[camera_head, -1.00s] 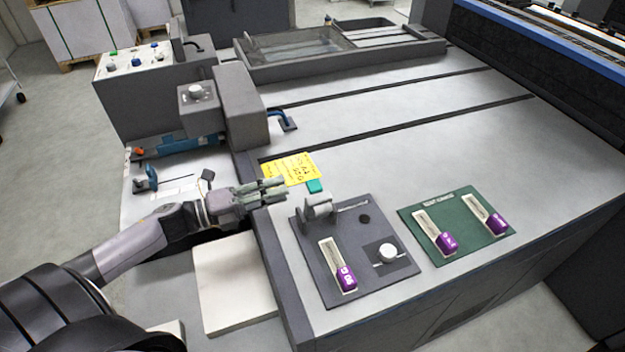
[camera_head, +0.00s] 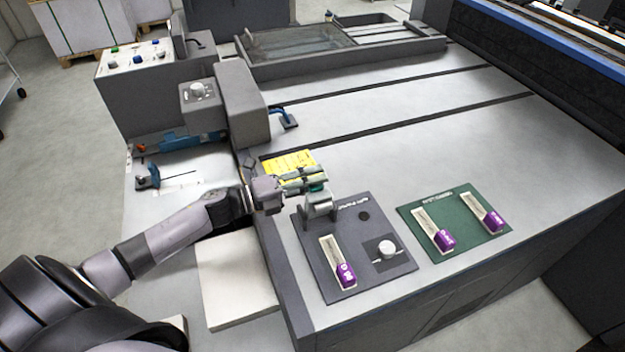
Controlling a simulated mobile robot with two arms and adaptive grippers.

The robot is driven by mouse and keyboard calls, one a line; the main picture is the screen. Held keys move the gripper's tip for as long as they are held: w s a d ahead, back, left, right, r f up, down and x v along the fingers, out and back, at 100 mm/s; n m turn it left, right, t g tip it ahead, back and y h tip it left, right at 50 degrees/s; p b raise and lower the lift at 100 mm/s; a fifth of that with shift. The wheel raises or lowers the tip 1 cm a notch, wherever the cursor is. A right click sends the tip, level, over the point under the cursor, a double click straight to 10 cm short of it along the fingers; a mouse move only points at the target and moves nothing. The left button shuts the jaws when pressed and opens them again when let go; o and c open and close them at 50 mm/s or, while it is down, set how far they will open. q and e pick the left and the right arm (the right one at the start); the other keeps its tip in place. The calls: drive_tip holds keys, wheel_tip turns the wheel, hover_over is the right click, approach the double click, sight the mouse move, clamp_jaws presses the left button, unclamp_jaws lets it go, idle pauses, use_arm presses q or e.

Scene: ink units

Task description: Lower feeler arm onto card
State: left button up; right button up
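My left gripper (camera_head: 308,180) reaches in from the left, over the near left edge of the machine table. Its fingertips are at a small teal tab (camera_head: 317,188), which is mostly covered by the fingers. The tab stands at the top of a grey pivot bracket (camera_head: 319,208) on the dark grey panel; this looks like the feeler arm, raised. I cannot tell whether the fingers touch or grip the tab. A flat black disc (camera_head: 364,215) lies on the panel right of the bracket. I cannot make out a card for certain. My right gripper is not in view.
The dark panel (camera_head: 312,262) also has a purple slider (camera_head: 346,275) and a white knob (camera_head: 387,250). A green panel (camera_head: 470,248) with two purple sliders lies to its right. A yellow note (camera_head: 289,165) lies behind the gripper. The table beyond is largely clear.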

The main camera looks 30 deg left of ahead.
use_arm(q)
clamp_jaws()
idle(0.6)
